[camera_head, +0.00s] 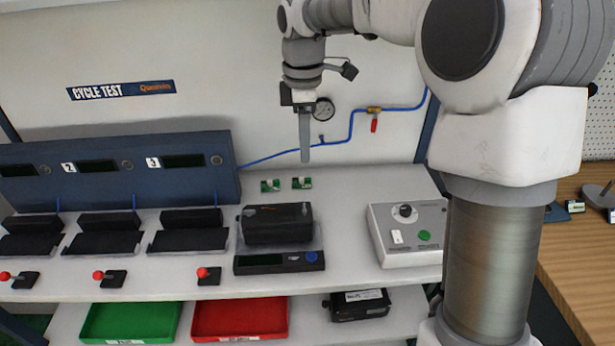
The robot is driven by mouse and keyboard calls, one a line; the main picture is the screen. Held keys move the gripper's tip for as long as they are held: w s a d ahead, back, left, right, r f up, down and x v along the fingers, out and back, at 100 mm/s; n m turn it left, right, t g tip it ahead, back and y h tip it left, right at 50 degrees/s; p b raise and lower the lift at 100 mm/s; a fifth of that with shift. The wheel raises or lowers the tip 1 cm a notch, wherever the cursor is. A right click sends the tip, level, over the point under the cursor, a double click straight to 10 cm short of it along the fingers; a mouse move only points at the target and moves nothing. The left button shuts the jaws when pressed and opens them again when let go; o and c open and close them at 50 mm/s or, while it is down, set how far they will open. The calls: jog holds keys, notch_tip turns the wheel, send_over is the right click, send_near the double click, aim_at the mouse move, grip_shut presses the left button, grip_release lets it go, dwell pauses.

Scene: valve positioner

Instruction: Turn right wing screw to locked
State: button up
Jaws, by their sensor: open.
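My gripper (305,158) points straight down above the bench, with its fingers seen edge-on as one grey bar. It is open, with nothing seen in it. It hangs above and slightly right of a black boxy device (278,222), touching nothing that I can see. The device sits on a stand with a dark front panel, a small display and a blue button (312,256).
Two small green boards (302,183) lie behind the device. A grey control box (408,232) with a green button stands right. Test stations with red-knobbed levers (205,274) stand left. Below are a green tray (130,322), a red tray (240,319) and another black device (358,304).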

aim_at(304, 207)
jog(key=f+b, duration=0.1)
jog(key=f, duration=0.8)
jog(key=f+b, duration=0.1)
jog(key=f, duration=0.7)
jog(key=shift+w+f, duration=0.2)
jog(key=shift+f, duration=0.15)
grip_shut()
